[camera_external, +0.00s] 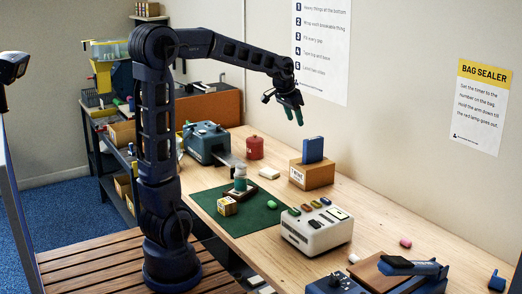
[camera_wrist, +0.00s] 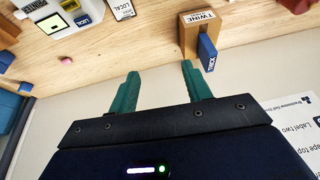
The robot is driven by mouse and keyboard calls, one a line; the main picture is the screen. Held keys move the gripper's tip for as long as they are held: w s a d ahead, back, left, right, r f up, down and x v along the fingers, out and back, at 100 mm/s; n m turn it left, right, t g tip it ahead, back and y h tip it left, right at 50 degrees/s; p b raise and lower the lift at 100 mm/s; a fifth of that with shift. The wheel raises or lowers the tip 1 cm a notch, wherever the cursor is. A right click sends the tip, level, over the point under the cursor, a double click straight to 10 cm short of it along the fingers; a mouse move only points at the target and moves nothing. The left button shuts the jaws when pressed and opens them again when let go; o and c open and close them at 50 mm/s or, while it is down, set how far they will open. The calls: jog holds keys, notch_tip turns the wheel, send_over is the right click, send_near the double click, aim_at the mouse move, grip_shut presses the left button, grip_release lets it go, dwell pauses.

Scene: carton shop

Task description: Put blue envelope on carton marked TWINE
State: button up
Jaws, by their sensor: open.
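A brown carton (camera_external: 316,178) stands near the wall on the bench, with a white label on its front. In the wrist view the carton (camera_wrist: 187,38) has a label reading TWINE. A flat blue piece (camera_external: 313,149) stands upright at the carton; it also shows in the wrist view (camera_wrist: 207,52) with white lettering. It may be the blue envelope, but I cannot tell for sure, nor whether it rests on the carton or behind it. No other clear envelope shows. My gripper (camera_external: 293,115) is open and empty, raised above the bench, with green fingers apart in the wrist view (camera_wrist: 160,85).
A dark sealer (camera_external: 411,268) is at the front right. The wall is close behind the carton.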

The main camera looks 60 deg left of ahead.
jog(key=s+d+f, duration=0.1)
jog(key=s+d, duration=0.2)
jog(key=s, duration=0.7)
jog(key=s+d+f, duration=0.2)
jog(key=s+d, duration=0.1)
jog(key=s, duration=0.8)
jog(key=s+d+f, duration=0.1)
jog(key=s+d, duration=0.2)
jog(key=s, duration=0.7)
jog(key=shift+s+d+f+h, duration=0.25)
jog(key=shift+s+d+h, duration=0.05)
